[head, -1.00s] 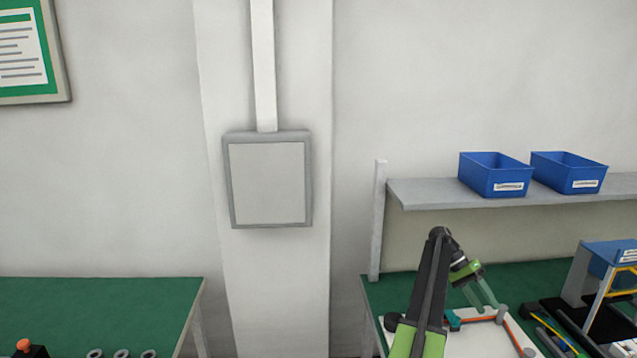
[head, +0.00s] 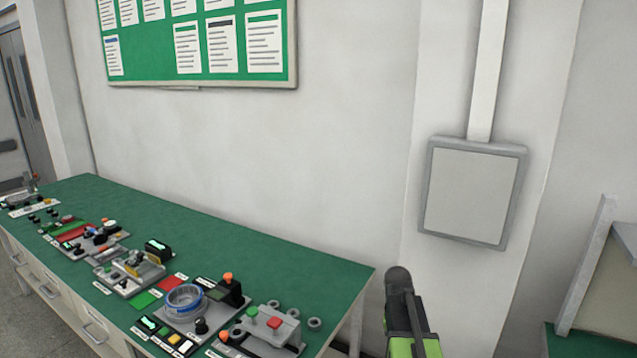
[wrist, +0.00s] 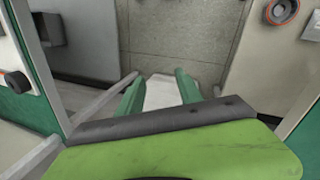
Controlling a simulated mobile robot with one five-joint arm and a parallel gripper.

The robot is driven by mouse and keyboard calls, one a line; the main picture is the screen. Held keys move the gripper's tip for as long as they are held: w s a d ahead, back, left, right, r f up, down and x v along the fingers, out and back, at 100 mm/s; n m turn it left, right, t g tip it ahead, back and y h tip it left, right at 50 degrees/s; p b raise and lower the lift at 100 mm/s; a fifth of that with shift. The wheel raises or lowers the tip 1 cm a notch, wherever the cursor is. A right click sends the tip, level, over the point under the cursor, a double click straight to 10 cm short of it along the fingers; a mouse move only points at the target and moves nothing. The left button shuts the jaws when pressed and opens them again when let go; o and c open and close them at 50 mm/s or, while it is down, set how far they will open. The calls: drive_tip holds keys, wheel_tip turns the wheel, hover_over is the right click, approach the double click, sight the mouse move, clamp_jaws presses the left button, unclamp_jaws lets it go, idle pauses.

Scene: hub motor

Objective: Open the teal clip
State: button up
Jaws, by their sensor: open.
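I cannot make out a teal clip in either view now. In the wrist view my gripper (wrist: 158,84) shows two green fingers spread apart with nothing between them. Beyond them are floor and a pale patch. In the head view only part of my black and green arm shows at the lower edge, and the fingers are hidden.
A long green-topped bench (head: 255,255) runs along the left wall, with several fixtures on it, among them a coiled blue-grey ring part (head: 186,298). A grey wall box (head: 470,194) hangs on the pillar. Another green bench (head: 572,342) shows at the lower right.

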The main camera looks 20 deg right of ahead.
drive_tip(key=a+n+t+y, duration=0.2)
drive_tip(key=a+n, duration=0.3)
drive_tip(key=a, duration=2.1)
drive_tip(key=shift+s+a+f+n, duration=0.25)
drive_tip(key=shift+s+a+n, duration=0.05)
drive_tip(key=shift+s+a, duration=0.15)
